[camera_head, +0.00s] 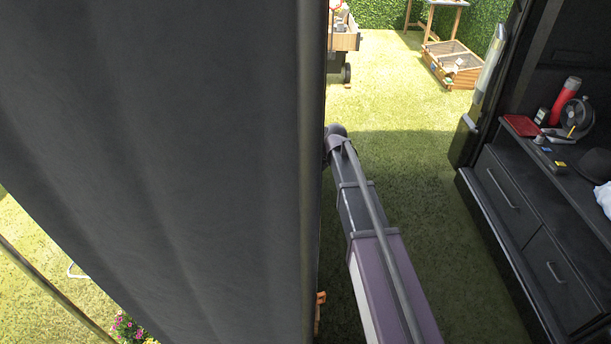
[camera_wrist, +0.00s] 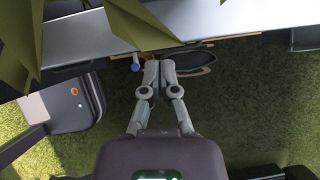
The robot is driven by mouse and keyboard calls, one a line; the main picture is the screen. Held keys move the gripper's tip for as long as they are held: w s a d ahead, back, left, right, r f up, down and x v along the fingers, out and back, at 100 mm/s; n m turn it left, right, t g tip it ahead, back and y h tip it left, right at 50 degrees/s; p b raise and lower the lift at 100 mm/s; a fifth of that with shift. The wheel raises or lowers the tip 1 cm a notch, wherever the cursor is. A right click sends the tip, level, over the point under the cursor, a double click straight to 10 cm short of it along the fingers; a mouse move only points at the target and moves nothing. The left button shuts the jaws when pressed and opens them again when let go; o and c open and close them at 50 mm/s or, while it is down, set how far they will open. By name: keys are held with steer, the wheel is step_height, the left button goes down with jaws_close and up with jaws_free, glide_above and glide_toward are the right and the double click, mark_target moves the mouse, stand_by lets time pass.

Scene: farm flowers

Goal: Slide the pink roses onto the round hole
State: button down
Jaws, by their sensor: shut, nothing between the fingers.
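My gripper (camera_wrist: 160,66) shows in the wrist view with its two grey fingers close together and nothing between them. Its tips are by the edge of a long grey surface (camera_wrist: 200,26); I cannot tell whether they touch it. In the head view my arm reaches away and its end is hidden behind a large dark panel. Small pink-magenta flowers (camera_head: 128,326) show at the bottom left of the head view; I cannot tell whether they are the task's roses. No round hole is seen in either view. Olive-green angular shapes (camera_wrist: 85,38) cover the wrist view's upper left.
The dark panel (camera_head: 160,150) blocks much of the head view. A dark drawer cabinet (camera_head: 530,215) with a red bottle (camera_head: 565,100) and small items stands at right. A wooden crate (camera_head: 452,68) lies on the grass farther back. Open grass (camera_head: 400,100) lies between.

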steer(key=shift+w+a+f+b, duration=0.15)
steer(key=shift+a+f+b, duration=0.6)
steer(key=shift+a, duration=0.4)
steer(key=shift+w+a+f+b, duration=0.2)
steer(key=shift+a+f+b, duration=0.6)
steer(key=shift+a, duration=0.3)
steer(key=shift+w+a+f+b, duration=0.15)
steer(key=shift+a+f+b, duration=0.45)
steer(key=shift+a+f, duration=0.4)
steer(key=shift+a+r, duration=0.15)
steer(key=shift+w, duration=0.15)
